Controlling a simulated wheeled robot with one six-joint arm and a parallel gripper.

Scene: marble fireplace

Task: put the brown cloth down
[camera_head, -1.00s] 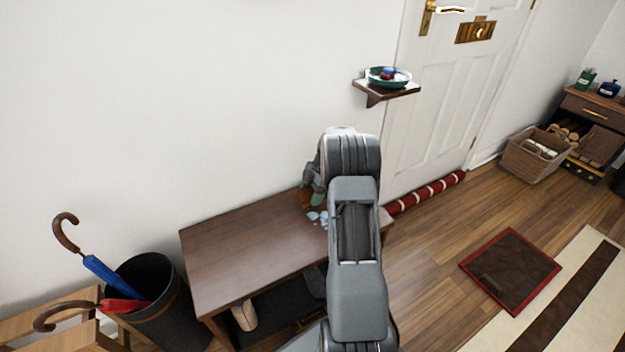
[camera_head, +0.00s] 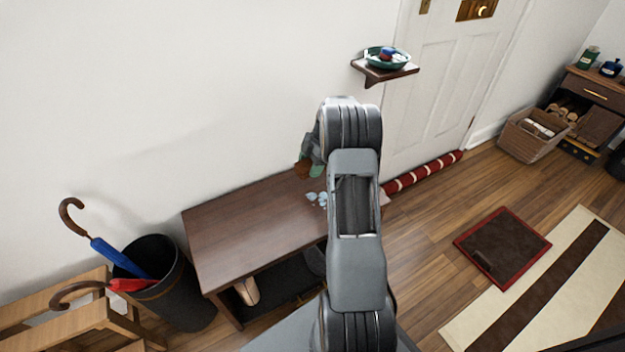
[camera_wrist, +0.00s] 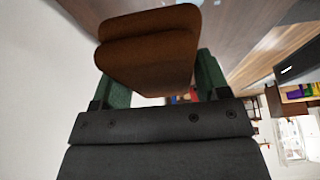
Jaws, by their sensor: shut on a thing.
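The brown cloth (camera_wrist: 150,58) is a folded, rounded bundle held between the green fingers of my gripper (camera_wrist: 157,78) in the wrist view. In the head view a small part of the cloth (camera_head: 303,169) shows at the left of my arm, above the far right end of the dark wooden bench (camera_head: 245,230). My gripper (camera_head: 313,168) is shut on the cloth. My arm hides much of the gripper and the right end of the bench. A gap between cloth and bench top seems to show, but its size is hard to tell.
Pale blue pieces (camera_head: 317,198) lie on the bench near its right end. A small wall shelf (camera_head: 385,72) with a green dish (camera_head: 387,60) is above right. A black bin (camera_head: 165,285) with umbrellas stands left. The bench's left and middle top are clear.

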